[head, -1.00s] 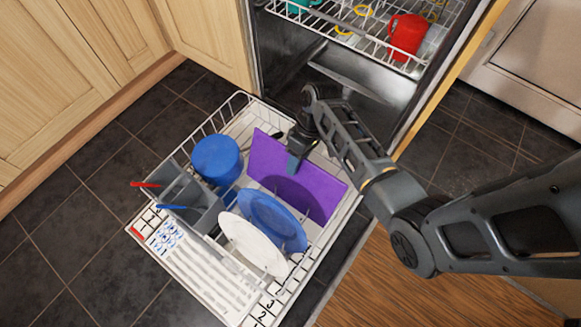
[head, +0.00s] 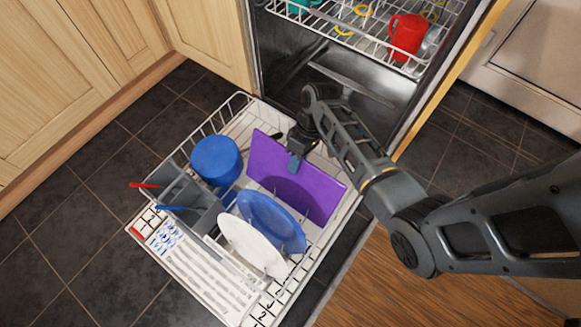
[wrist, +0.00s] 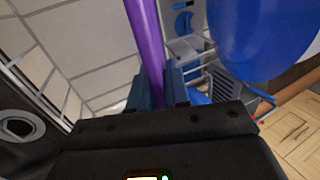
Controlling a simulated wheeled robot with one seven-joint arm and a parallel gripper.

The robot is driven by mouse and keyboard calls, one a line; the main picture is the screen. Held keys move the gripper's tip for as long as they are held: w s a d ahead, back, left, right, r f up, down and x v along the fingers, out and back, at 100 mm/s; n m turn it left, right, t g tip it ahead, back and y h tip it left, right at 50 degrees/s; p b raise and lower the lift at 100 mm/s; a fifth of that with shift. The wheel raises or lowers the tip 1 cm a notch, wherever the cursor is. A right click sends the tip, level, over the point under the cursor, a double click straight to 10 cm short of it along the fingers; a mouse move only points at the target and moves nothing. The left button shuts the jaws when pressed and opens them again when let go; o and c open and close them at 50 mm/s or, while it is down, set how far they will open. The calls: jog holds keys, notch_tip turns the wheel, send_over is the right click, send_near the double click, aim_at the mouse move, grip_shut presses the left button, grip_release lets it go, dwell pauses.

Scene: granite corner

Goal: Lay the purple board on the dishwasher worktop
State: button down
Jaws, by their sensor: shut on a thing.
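The purple board (head: 300,185) stands on edge in the lower dishwasher rack, behind the plates. My gripper (head: 297,160) is at the board's upper edge and is shut on it. In the wrist view the board (wrist: 146,45) runs up from between the two fingers (wrist: 158,88), seen nearly edge-on. The board's lower edge is partly hidden by the blue plate. The dishwasher worktop cannot be made out in these views.
A blue plate (head: 270,218) and a white plate (head: 248,243) stand in front of the board. A blue pot (head: 216,160) and a grey cutlery basket (head: 190,205) are to its left. The upper rack (head: 365,38) holds a red mug (head: 406,36).

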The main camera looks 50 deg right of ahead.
jog(key=shift+r, duration=0.15)
jog(key=p+v, duration=0.7)
jog(key=v, duration=0.1)
dwell(1.4)
jog(key=a+r+p+v, duration=0.1)
jog(key=a+p+v, duration=0.1)
jog(key=p+v, duration=1.1)
jog(key=shift+a+p, duration=0.3)
jog(key=shift+a, duration=0.05)
jog(key=shift+w+r, duration=0.1)
jog(key=shift+r, duration=0.1)
